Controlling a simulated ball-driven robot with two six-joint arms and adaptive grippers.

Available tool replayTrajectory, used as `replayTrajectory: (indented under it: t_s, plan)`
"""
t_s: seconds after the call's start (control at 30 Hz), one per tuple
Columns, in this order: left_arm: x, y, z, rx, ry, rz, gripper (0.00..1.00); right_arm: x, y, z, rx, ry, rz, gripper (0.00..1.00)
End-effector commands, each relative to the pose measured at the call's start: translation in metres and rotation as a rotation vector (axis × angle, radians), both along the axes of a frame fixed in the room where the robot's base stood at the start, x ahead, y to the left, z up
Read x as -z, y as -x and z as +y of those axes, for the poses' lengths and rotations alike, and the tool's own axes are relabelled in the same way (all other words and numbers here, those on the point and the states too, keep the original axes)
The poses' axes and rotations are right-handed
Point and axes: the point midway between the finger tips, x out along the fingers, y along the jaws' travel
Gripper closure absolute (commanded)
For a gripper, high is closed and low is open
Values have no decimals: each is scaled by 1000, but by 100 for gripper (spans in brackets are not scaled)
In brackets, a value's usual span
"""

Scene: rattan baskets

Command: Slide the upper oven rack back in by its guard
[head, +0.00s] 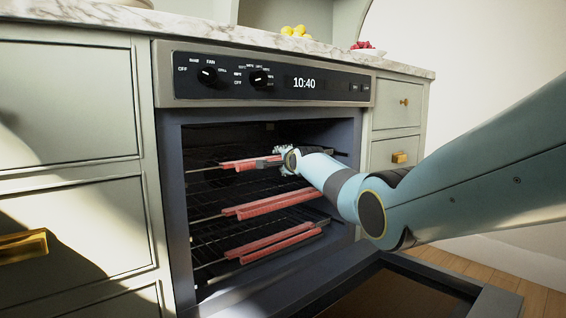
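The oven (172,200) stands open, with dark wire racks inside at three levels. The upper rack (203,166) has a red guard (236,163) along its front edge. My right arm reaches in from the right, and its gripper (268,162) is at the right part of the upper guard. The fingers are small and partly hidden by the wrist, so I cannot tell whether they are closed or touching the guard. The right end of the upper guard is hidden behind my gripper. My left gripper is not in view.
The middle rack's guard (275,205) and the lower rack's guard (272,243) are also red. The oven door (400,292) is folded down in front. Cabinets with brass handles flank the oven. Lemons (294,31) and a bowl of red fruit (366,49) are on the marble counter.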

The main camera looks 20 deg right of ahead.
Motion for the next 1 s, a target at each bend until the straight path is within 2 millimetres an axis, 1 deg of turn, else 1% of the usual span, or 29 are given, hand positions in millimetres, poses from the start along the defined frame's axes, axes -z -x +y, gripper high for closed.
replayTrajectory:
  t_s: [0.27, 0.37, 0.47, 0.57, 0.9, 1.0]
  plan:
    - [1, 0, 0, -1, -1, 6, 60, -1, 2, -1, 0, 2, -2, 57]
    - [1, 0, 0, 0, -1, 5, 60, -1, 8, 0, 0, 3, -1, 57]
    - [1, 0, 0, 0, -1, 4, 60, -3, 18, 0, -1, 2, -3, 57]
    - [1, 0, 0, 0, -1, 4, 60, -5, 32, 1, 1, 2, -2, 57]
    - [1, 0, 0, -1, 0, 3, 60, -16, 90, 6, -1, 3, -2, 57]
    - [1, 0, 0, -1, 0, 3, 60, -18, 103, 7, 0, 2, 0, 57]
